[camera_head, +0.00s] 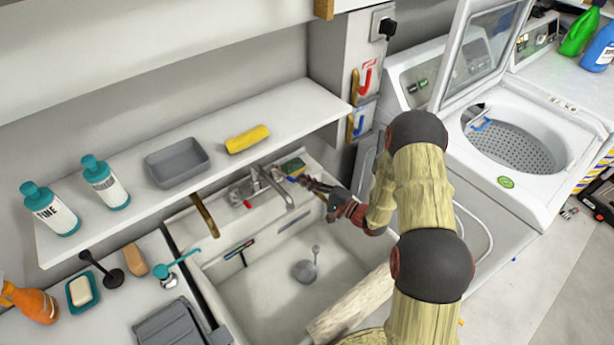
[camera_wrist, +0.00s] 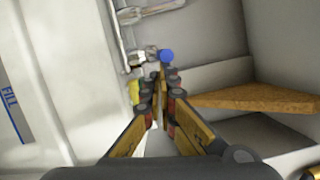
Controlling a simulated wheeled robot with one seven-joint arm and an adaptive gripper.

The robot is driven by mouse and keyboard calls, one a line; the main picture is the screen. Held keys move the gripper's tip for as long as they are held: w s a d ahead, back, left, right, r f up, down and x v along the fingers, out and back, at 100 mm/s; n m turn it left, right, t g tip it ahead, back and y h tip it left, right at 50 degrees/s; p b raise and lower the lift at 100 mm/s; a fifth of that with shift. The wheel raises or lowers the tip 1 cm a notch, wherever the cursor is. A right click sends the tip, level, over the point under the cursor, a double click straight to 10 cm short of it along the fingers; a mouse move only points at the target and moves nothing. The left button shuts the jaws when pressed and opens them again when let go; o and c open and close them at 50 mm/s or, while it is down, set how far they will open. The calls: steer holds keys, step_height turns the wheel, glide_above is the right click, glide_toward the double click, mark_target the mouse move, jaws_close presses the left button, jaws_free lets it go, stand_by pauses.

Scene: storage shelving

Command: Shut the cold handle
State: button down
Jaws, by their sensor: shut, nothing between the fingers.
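The faucet (camera_head: 270,187) stands at the back of the white sink (camera_head: 240,285). Its red-marked handle (camera_head: 247,203) is on the left. The blue-marked cold handle (camera_head: 291,179) is on the right, small and partly hidden by my gripper (camera_head: 307,183). In the wrist view, the blue end of the cold handle (camera_wrist: 167,56) shows just beyond the tips of my gripper (camera_wrist: 160,78). The fingers are shut with nothing between them. I cannot tell whether they touch the handle.
A green-yellow sponge (camera_head: 293,166) lies behind the cold handle. A shelf (camera_head: 110,215) with bottles, a grey tub (camera_head: 177,161) and a yellow roll (camera_head: 247,139) overhangs the sink's back. A washing machine (camera_head: 510,150) with its lid up stands to the right. The basin is mostly clear.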

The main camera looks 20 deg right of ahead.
steer(key=shift+s+a, duration=0.45)
